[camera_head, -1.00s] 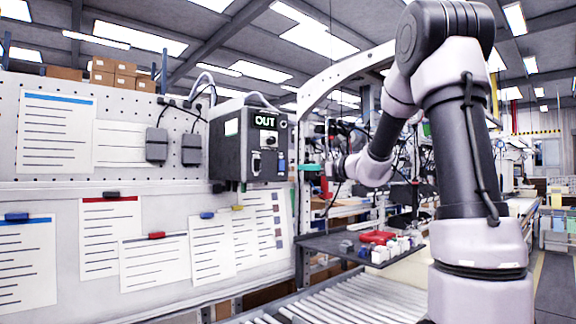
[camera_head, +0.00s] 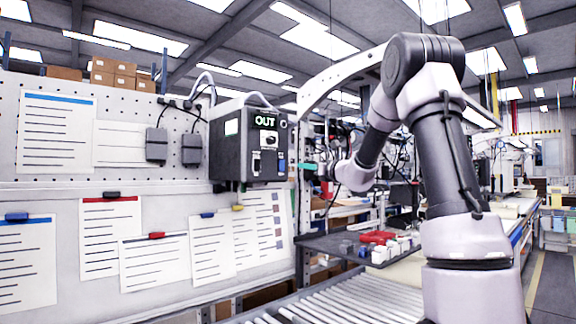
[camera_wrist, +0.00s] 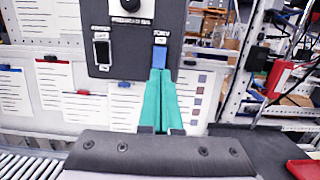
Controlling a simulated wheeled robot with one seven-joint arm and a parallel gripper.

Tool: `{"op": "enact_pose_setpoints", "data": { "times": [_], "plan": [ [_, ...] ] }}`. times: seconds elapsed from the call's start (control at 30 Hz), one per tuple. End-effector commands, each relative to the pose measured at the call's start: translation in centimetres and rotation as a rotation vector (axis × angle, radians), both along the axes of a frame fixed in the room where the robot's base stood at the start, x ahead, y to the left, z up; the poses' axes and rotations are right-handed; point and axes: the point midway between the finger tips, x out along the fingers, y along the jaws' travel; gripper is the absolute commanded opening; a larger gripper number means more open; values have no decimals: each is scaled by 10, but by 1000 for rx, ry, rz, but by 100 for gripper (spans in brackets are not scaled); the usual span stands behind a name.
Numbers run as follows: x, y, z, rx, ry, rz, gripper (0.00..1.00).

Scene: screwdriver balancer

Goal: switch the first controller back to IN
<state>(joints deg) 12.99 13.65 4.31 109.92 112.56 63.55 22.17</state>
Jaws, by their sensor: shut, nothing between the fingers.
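My gripper (camera_head: 292,165) has teal fingers and is at the right of the controller. In the wrist view its fingertips (camera_wrist: 161,73) are shut together with nothing between them, just below the blue switch. I cannot tell whether they touch it.
Papers with coloured clips (camera_head: 110,236) hang on the panel below and left of the controller. Two small grey boxes (camera_head: 174,147) with cables are to its left. A dark shelf (camera_head: 325,243) holds small parts and a red item (camera_head: 377,237). A roller conveyor (camera_head: 350,299) runs below.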

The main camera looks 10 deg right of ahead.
Motion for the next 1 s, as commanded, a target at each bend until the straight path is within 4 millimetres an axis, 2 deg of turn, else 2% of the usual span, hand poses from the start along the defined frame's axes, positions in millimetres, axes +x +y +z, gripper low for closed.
{"op": "enact_pose_setpoints", "data": {
  "times": [0.2, 0.4, 0.6, 1.0],
  "plan": [
    [41, 24, 5, 0, 0, 2, 0],
    [68, 40, 9, -1, -1, 2, 0],
    [80, 46, 11, 0, 0, 0, 0],
    [83, 49, 13, -1, -1, 1, 0]
  ]
}}
